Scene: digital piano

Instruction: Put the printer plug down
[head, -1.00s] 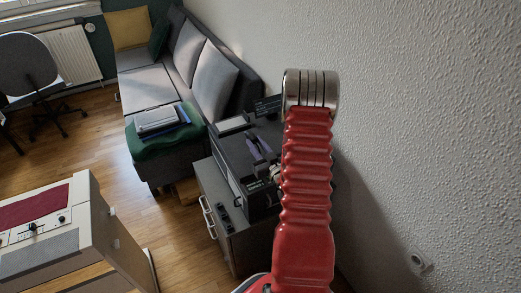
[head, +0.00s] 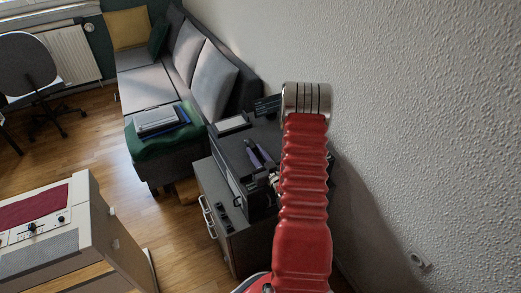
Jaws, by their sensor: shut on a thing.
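My gripper (head: 257,152) shows as two purple-grey fingers over the dark top of the cabinet, just left of my red arm. A small metallic part shows at their base beside the arm. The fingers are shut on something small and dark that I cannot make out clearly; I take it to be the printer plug. My arm hides what lies to the right of the fingers. I cannot tell whether the plug touches the surface below.
A grey cabinet (head: 222,234) with handles stands against the wall. A small dark sign (head: 267,104) stands at its back. A grey sofa (head: 209,77) with a green cloth (head: 160,146) lies beyond. A beige unit (head: 105,232) is at lower left, with open wooden floor between.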

